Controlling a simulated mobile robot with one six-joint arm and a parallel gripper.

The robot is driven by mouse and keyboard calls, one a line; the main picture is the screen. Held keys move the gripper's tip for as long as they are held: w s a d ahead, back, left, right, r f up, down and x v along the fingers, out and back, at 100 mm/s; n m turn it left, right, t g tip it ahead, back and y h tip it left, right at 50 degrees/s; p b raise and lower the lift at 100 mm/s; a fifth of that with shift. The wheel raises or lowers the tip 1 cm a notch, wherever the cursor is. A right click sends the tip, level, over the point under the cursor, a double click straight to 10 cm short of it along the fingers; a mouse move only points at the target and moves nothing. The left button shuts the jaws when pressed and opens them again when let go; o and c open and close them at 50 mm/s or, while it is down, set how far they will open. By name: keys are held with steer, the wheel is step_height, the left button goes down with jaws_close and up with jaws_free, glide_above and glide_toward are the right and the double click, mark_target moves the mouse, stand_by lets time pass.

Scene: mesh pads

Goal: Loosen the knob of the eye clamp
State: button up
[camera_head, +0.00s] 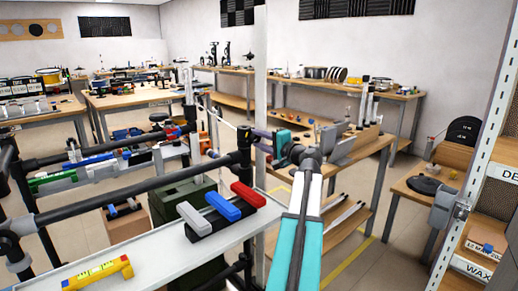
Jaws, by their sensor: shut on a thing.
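My gripper (259,140) is at the far end of my arm, near the middle of the camera_head view, pointing left. It is shut at a small dark clamp (244,136) on top of a black upright post, which looks like the eye clamp. The knob is mostly hidden between the fingers, so I cannot tell its turn. A thin pale rod (228,119) runs up and left from the clamp.
A pale tray shelf (150,254) in front holds red (248,194), blue (223,207) and white (194,216) handled pieces and a yellow level (97,273). Black rails (130,196) cross the left. A perforated upright (480,145) stands right. Wooden benches stand behind.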

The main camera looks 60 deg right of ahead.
steer(key=shift+f+n+b, duration=0.15)
steer(key=shift+n+b, duration=1.1)
steer(key=shift+n, duration=0.25)
steer(key=o, duration=1)
steer(key=shift+o, duration=0.2)
steer(key=p+v, duration=0.2)
steer(key=v, duration=1.1)
steer(key=shift+s+a, duration=0.2)
steer(key=shift+s, duration=0.15)
steer(key=shift+s, duration=0.1)
